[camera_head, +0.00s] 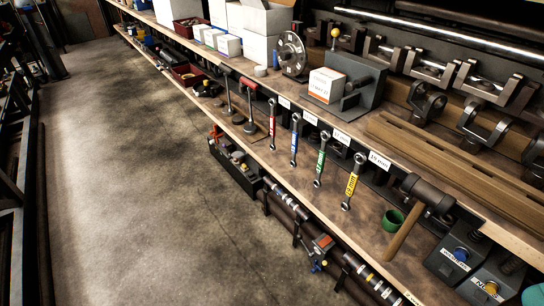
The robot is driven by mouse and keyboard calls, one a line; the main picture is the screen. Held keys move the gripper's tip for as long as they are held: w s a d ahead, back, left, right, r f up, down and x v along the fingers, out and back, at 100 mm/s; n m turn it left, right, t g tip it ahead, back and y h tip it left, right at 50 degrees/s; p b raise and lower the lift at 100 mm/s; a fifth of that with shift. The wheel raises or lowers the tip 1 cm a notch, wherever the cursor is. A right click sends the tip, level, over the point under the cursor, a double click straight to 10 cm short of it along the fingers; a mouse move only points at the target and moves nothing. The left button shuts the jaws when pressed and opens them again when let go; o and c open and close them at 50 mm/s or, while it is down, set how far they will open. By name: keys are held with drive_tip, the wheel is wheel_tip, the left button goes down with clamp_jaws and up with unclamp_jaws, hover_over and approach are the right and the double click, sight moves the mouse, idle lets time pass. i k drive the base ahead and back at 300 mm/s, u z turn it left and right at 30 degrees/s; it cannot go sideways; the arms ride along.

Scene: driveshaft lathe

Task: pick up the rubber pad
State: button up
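I cannot pick out a rubber pad with certainty in the head view. Small dark items lie on the long wooden bench (372,205), but none is clearly a pad. My gripper is not in view, so its place relative to the pad cannot be told.
A white-and-orange box (326,85) stands on the shelf. A black toolbox (235,165) and shafts (285,203) sit below. The concrete floor (130,190) at left is clear.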

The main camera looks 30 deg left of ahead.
sight(250, 177)
drive_tip(key=i, duration=0.15)
drive_tip(key=u, duration=1.9)
drive_tip(key=i, duration=1)
drive_tip(key=u, duration=0.5)
drive_tip(key=i, duration=1.45)
drive_tip(key=z, duration=1.2)
drive_tip(key=i, duration=0.6)
drive_tip(key=z, duration=0.7)
